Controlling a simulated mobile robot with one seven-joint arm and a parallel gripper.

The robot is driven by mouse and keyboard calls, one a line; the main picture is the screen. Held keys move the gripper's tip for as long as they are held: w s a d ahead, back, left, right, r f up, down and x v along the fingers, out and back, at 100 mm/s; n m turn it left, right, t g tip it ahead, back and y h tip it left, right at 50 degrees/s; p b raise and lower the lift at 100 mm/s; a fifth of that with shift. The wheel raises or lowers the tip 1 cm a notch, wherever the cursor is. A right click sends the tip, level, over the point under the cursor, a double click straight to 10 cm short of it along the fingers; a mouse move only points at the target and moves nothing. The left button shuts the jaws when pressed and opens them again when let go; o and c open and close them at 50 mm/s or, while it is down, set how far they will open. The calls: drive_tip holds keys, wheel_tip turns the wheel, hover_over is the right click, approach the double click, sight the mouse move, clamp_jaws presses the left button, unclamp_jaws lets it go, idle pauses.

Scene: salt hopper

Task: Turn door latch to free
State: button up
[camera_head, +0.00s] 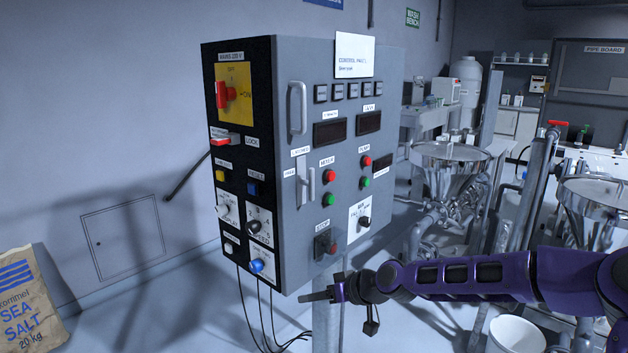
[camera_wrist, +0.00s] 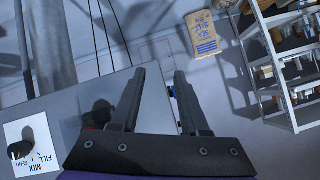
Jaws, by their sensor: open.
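The door latch (camera_head: 303,182) is a light metal lever on a plate on the front door of the grey control cabinet (camera_head: 340,60). Its lever hangs roughly upright, with small labels above and to its left that are too small to read surely. My gripper (camera_head: 315,297) is below the latch, near the cabinet's lower front edge, apart from the latch. In the wrist view my gripper (camera_wrist: 160,75) shows two spread fingers with nothing between them. The latch cannot be made out in the wrist view.
A door handle (camera_head: 297,108) stands out above the latch. A stop switch (camera_head: 326,244) and a mix/fill/send knob (camera_head: 364,222) project from the door; that knob also shows in the wrist view (camera_wrist: 20,150). Cables hang below the cabinet. A salt sack (camera_head: 30,305) stands at left.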

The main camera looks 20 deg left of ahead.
drive_tip(key=w+d+r+n+t+y, duration=0.1)
drive_tip(key=d+r+y, duration=0.15)
drive_tip(key=r, duration=0.55)
drive_tip(key=d+r+n+t+y, duration=0.1)
drive_tip(key=d+r, duration=0.2)
drive_tip(key=r, duration=0.4)
drive_tip(key=n+t+y, duration=0.2)
approach(314, 177)
drive_tip(key=x, duration=1)
drive_tip(key=shift+a, duration=0.35)
drive_tip(key=shift+c, duration=0.2)
clamp_jaws()
